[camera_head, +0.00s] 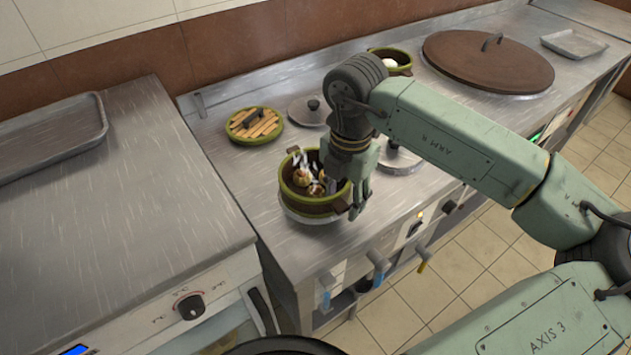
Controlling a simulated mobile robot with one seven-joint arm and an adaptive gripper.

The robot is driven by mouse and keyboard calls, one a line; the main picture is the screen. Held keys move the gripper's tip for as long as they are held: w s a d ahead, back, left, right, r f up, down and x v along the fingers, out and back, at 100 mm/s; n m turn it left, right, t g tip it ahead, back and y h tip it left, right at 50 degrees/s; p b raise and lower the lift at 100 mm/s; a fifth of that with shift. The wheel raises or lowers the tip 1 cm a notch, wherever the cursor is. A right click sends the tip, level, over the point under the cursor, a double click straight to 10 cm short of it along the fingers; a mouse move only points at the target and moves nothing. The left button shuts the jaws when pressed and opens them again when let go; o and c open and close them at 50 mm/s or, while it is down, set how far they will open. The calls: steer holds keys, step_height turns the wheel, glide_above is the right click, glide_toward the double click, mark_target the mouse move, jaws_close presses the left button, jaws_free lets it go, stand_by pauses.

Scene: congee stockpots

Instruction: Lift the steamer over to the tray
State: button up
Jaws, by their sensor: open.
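The steamer (299,199) is a round, dark brown and green basket with pale buns inside and a little steam rising. It stands on a pale round base on the steel counter. A tray (50,135), shallow grey metal, lies on the left counter by the wall. A second, smaller metal tray (573,43) lies at the far right. My gripper (343,208) is open and points down at the right side of the steamer. One finger reaches down by the rim; whether it touches is hidden by the gripper itself.
A round green-rimmed bamboo lid (254,124) and a grey lid (309,109) lie behind the steamer. Another steamer (391,59) and a large brown lid (487,62) are farther back. A control knob (190,306) is on the left unit's front. The left counter is mostly clear.

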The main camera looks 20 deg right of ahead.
steer(key=shift+c, duration=0.2)
steer(key=c, duration=0.9)
jaws_close()
steer(key=shift+r, duration=0.2)
